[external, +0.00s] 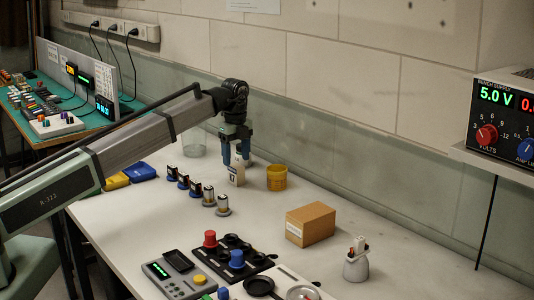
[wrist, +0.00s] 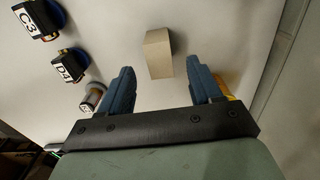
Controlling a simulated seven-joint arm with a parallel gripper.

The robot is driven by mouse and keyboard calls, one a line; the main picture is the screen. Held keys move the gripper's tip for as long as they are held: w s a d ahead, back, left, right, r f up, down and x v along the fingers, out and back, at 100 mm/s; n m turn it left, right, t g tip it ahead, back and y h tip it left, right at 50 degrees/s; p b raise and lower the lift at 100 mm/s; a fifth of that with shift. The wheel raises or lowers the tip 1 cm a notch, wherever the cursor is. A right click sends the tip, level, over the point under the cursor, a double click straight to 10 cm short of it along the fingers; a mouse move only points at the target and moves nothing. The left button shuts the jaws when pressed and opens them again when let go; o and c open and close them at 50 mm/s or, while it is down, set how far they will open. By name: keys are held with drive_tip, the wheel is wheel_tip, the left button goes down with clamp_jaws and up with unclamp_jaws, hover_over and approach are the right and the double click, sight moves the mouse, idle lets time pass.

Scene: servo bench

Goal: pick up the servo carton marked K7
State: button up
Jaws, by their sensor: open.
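A small pale carton (external: 236,176) stands on the bench below my gripper (external: 237,157). Its front bears a dark mark too small to read surely as K7. In the wrist view the carton (wrist: 158,54) shows as a plain beige block just ahead of and between the fingertips. My gripper (wrist: 161,70) is open, with a blue finger on each side and nothing held. A gap shows between the carton and each finger in the wrist view. The carton's marked face does not show there.
A yellow cup (external: 277,178) stands close right of the carton. A row of small labelled pieces, including C3 (wrist: 37,18) and D4 (wrist: 68,66), lies to the left. A brown box (external: 310,224) and a black button panel (external: 233,257) are nearer the front. A clear jar (external: 195,143) stands behind.

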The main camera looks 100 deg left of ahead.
sight(236, 166)
drive_tip(key=shift+s+f, duration=0.1)
drive_tip(key=shift+f, duration=2.95)
drive_tip(key=shift+c, duration=0.3)
drive_tip(key=c, duration=1)
